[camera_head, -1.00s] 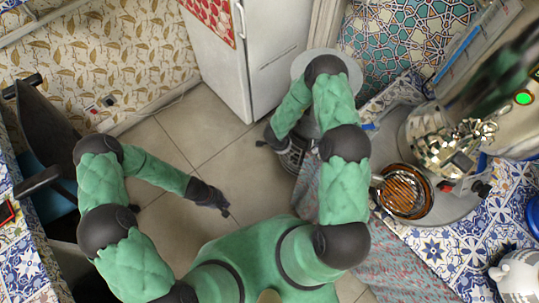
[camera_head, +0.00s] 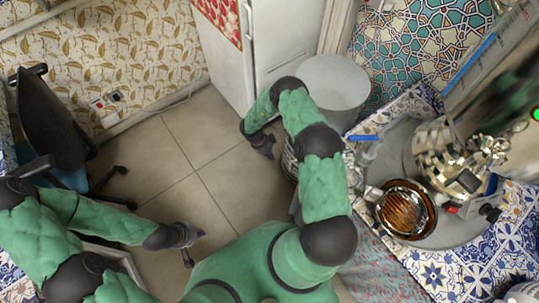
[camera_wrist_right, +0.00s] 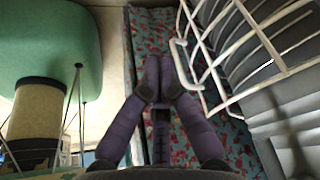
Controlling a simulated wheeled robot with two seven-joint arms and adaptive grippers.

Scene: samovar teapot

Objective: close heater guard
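A white wire guard (camera_wrist_right: 255,45) with a bent handle-like edge shows in the right wrist view, beside a grey curved body (camera_wrist_right: 285,110). My right gripper (camera_wrist_right: 160,72) has its fingertips together, just left of the guard's edge; I see nothing clearly between them, and cannot tell whether they touch the wire. In the head view my right gripper (camera_head: 265,149) hangs low beside the column of my right arm. The heater's body is mostly hidden there by my arm. My left gripper (camera_head: 186,242) is over open floor, far from the guard; its finger opening is unclear.
A white drum-like container (camera_head: 335,85) stands behind my right arm. A fridge (camera_head: 285,45) is at the back and a dark chair (camera_head: 48,115) at left. The tiled counter holds a metal tray (camera_head: 455,230) and a samovar (camera_head: 440,150). The middle floor is clear.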

